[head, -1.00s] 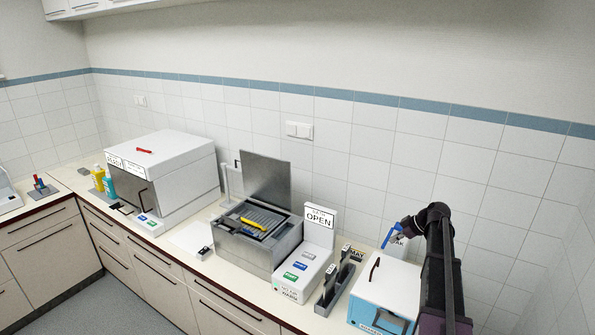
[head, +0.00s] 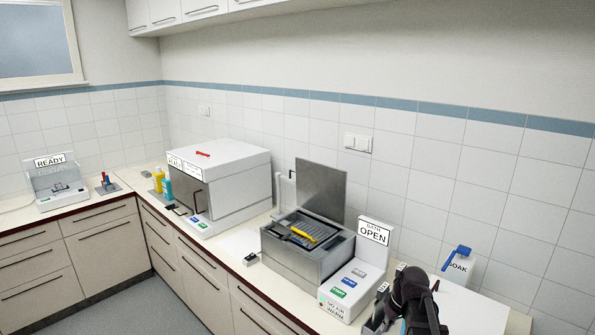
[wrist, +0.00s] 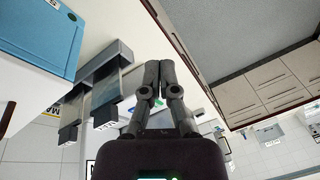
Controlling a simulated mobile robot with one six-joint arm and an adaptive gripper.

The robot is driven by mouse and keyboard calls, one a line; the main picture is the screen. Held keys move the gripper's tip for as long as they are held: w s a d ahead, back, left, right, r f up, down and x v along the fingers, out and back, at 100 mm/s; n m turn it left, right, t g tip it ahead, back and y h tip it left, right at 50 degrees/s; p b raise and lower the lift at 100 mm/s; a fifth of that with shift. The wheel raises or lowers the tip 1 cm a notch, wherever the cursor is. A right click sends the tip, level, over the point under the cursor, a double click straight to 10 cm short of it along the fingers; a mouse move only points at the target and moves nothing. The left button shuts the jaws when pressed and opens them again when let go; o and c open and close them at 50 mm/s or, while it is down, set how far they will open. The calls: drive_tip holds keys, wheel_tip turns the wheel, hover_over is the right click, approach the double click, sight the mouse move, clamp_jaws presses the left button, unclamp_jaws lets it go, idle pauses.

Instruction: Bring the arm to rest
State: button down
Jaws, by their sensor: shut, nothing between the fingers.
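My gripper (wrist: 159,66) shows in the wrist view with its two dark fingers together and nothing between them. It is above the floor and counter edge, apart from any object. In the head view my dark arm (head: 415,298) stands at the bottom right, in front of the counter. The gripper itself cannot be made out in that view.
An open bath (head: 305,262) with a yellow item inside and a button box (head: 345,290) stand left of my arm. A white box oven (head: 235,185) is farther left. In the wrist view, a blue box (wrist: 35,40) and grey rack (wrist: 105,75) are near the gripper.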

drive_tip(key=s+a+f+m+h+b, duration=0.1)
drive_tip(key=s+a+f+b, duration=0.1)
drive_tip(key=s+a+f, duration=0.1)
drive_tip(key=s+a+f+m+g+h+b, duration=0.1)
drive_tip(key=s+a+f+m+b, duration=0.1)
drive_tip(key=s+a, duration=0.3)
drive_tip(key=s+f+b, duration=0.1)
drive_tip(key=s, duration=0.1)
drive_tip(key=shift+s+a+f+m+h, duration=0.15)
drive_tip(key=shift+s+f+m+h, duration=0.15)
drive_tip(key=shift+f+h, duration=0.1)
